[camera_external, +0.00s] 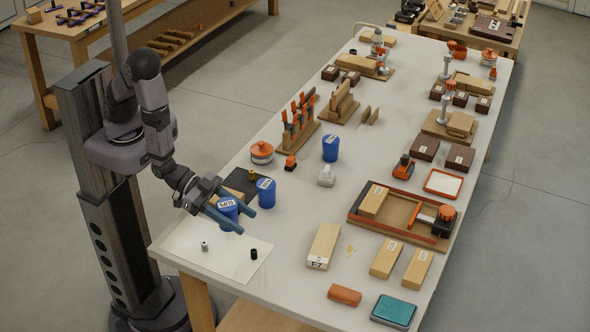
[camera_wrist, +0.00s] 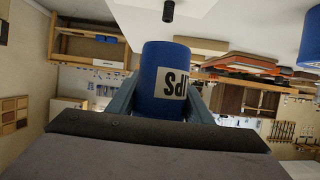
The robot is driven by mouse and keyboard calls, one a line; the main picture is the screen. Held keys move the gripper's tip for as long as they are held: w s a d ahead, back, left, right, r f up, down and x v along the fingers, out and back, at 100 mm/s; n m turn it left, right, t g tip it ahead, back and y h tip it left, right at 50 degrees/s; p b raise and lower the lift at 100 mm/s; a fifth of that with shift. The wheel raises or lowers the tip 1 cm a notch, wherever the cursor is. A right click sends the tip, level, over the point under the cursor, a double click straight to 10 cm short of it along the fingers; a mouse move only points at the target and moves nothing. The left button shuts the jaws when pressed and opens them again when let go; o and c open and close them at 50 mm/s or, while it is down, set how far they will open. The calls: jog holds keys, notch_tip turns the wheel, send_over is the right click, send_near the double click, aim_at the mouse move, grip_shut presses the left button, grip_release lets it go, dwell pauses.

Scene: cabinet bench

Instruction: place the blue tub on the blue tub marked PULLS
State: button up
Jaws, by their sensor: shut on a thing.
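My gripper (camera_external: 238,214) is shut on a blue tub (camera_external: 228,206) near the front left of the bench. In the wrist view the held blue tub (camera_wrist: 165,75) sits between both fingers, its white label upside down and ending in what looks like "IPS". A second blue tub (camera_external: 266,191) with a white label stands just right of my gripper. A third blue tub (camera_external: 330,149) with a white label stands farther back. I cannot read which of these is marked PULLS. Whether the held tub touches the surface is hard to tell.
A white sheet (camera_external: 223,262) in front bears a small grey piece (camera_external: 204,246) and a black piece (camera_external: 254,254). Wooden blocks lie right.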

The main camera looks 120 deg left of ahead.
jog(key=w+a+n+y+b, duration=0.15)
jog(key=w+a, duration=0.25)
jog(key=a, duration=0.5)
jog(key=w+a+r+n+g+y+b, duration=0.15)
jog(key=w+a, duration=0.25)
jog(key=a, duration=0.5)
jog(key=w+a+n+y+b, duration=0.1)
jog(key=w+a+n+y, duration=0.15)
jog(key=w+a, duration=0.45)
jog(key=s+a+r+n+g+y+b, duration=0.1)
jog(key=s+a+r, duration=0.15)
jog(key=a, duration=0.75)
jog(key=s+a+r+n+g+y+b, duration=0.1)
jog(key=s+a+r, duration=0.15)
jog(key=a, duration=0.75)
jog(key=s+a+r+n+g+y+b, duration=0.15)
jog(key=s+a, duration=0.25)
jog(key=a, duration=0.6)
notch_tip(320, 180, down, 9)
jog(key=t+p, duration=0.1)
jog(key=shift+w+d+f, duration=0.2)
jog(key=shift+f, duration=0.2)
jog(key=o, duration=1.2)
jog(key=shift+o, duration=0.2)
